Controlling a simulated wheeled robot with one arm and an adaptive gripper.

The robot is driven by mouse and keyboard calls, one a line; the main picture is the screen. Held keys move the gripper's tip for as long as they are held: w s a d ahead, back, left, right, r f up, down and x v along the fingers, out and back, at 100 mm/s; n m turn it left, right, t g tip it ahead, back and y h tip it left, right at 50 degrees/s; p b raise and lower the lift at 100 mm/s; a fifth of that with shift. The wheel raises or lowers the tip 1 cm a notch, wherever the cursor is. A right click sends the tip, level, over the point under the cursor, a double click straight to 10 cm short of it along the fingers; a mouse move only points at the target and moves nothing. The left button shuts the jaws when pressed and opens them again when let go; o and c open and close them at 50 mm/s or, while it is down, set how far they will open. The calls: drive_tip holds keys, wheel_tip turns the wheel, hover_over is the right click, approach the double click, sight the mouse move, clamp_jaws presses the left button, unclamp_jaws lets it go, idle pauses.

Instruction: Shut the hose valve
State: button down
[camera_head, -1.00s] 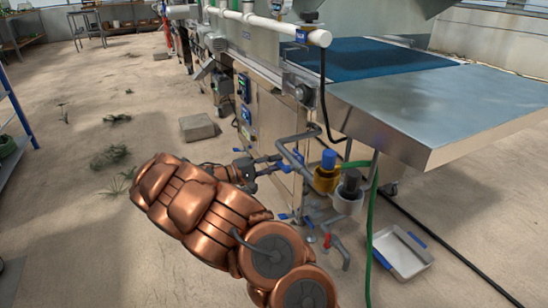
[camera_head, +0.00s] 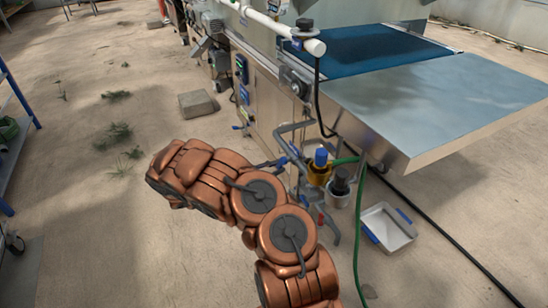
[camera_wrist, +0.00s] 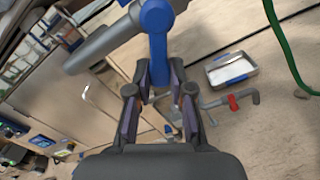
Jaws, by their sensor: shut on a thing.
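The blue valve handle (camera_wrist: 157,48) hangs from a grey pipe (camera_wrist: 95,48) and fills the top middle of the wrist view. My gripper (camera_wrist: 160,84) is shut on the lower end of this handle, with one finger on each side. In the head view my copper arm hides most of the gripper, and blue parts (camera_head: 282,163) show on the pipework beside it. A green hose (camera_head: 360,215) runs down from the machine's pipework; it also shows in the wrist view (camera_wrist: 283,45).
The steel machine table (camera_head: 440,105) overhangs the pipework on the right. Filter units with a blue cap (camera_head: 320,156) and a black cap (camera_head: 341,180) stand close by. A shallow tray (camera_head: 390,238) lies on the floor. A red-handled pipe fitting (camera_wrist: 233,102) is low behind the gripper. Open floor lies left.

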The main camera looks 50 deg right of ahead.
drive_tip(key=n+p, duration=0.1)
drive_tip(key=n, duration=0.1)
drive_tip(key=s+n+p, duration=0.1)
drive_tip(key=n, duration=0.1)
drive_tip(key=s+n+p, duration=0.1)
drive_tip(key=shift+s+a+f+n+p, duration=0.25)
drive_tip(key=shift+a+f+n+p, duration=0.05)
drive_tip(key=shift+a+n+p, duration=0.1)
idle(0.4)
drive_tip(key=c, duration=1)
unclamp_jaws()
drive_tip(key=shift+a, duration=0.1)
drive_tip(key=v, duration=1.2)
drive_tip(key=shift+r, duration=0.1)
